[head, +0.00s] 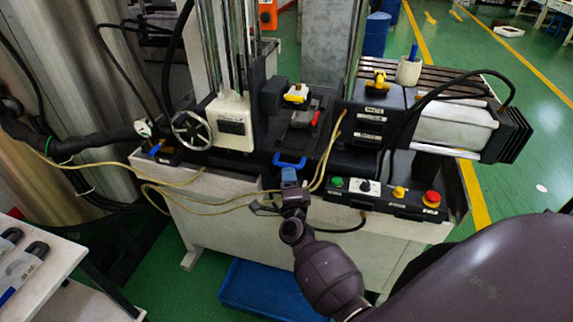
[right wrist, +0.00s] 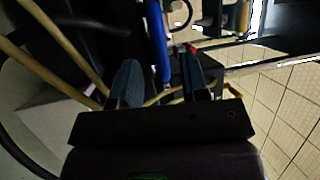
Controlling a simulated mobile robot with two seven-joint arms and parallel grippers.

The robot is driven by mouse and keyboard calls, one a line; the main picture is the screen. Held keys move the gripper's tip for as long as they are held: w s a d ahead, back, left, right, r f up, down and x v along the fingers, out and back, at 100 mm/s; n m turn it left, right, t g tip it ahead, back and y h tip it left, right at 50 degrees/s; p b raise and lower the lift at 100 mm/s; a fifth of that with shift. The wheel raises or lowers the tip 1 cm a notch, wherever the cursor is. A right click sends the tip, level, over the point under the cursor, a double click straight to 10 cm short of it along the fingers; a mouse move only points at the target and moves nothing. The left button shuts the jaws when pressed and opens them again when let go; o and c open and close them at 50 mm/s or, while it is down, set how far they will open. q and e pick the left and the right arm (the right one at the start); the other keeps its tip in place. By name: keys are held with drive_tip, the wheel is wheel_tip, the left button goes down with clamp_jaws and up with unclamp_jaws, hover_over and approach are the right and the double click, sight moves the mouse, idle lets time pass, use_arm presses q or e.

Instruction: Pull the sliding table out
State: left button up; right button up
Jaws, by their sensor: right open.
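The sliding table (head: 287,143) is a dark plate in the middle of the machine, with a blue handle (head: 290,162) on its front edge. My right gripper (head: 289,175) is just in front of and below this handle in the head view. In the right wrist view its two blue-grey fingers (right wrist: 160,82) stand apart, with nothing clamped between them. The blue handle (right wrist: 158,42) runs upright just beyond the gap between the fingertips; whether it touches them I cannot tell. My left gripper is not in view.
A handwheel (head: 193,130) is at the left. A blue bin (head: 262,288) is on the floor below.

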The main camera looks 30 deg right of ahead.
sight(287, 164)
drive_tip(key=shift+x, duration=2.6)
clamp_jaws()
